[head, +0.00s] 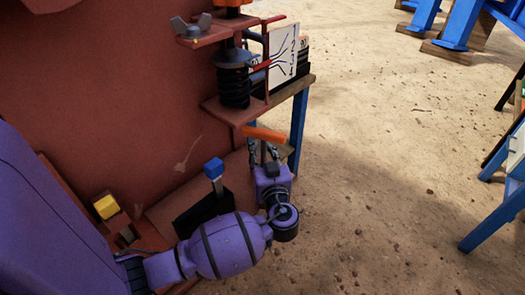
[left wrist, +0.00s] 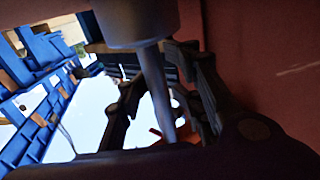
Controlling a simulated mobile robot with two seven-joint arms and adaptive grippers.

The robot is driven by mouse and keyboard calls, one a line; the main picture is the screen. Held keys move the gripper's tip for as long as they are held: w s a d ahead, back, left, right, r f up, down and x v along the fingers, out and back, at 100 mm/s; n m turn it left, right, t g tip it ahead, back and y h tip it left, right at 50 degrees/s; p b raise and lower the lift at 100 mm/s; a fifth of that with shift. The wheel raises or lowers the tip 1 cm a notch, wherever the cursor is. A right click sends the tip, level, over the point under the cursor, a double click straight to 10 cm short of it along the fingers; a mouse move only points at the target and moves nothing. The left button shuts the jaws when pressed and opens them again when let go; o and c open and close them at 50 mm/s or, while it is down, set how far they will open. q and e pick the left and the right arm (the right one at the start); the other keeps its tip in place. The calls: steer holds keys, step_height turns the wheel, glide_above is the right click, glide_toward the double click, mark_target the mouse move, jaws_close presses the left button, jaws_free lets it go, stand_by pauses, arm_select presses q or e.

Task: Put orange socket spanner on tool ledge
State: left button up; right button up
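The orange socket spanner (head: 264,133) shows as a short orange bar lying across the tips of my left gripper (head: 263,149), beside the red machine. The gripper is below the bar, its fingers pointing up and seemingly shut on the spanner; the exact contact is hidden. In the left wrist view a grey shaft, apparently the spanner's, runs between the dark fingers (left wrist: 165,105), with a bit of orange (left wrist: 156,134) at its far end. The wood-topped ledge (head: 303,85) on blue legs, seemingly the tool ledge, stands just above and right of the spanner. My right gripper is not seen.
The red machine wall (head: 120,80) fills the left. A red bracket with a black spring (head: 234,85) is close above the gripper. A white sign (head: 283,52) stands at the ledge. A blue-topped lever (head: 213,168) is left of the gripper. Sandy ground (head: 390,150) is open to the right.

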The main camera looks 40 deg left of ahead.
arm_select(q)
steer(key=shift+r, duration=0.15)
steer(key=p+v, duration=0.1)
steer(key=v, duration=1.1)
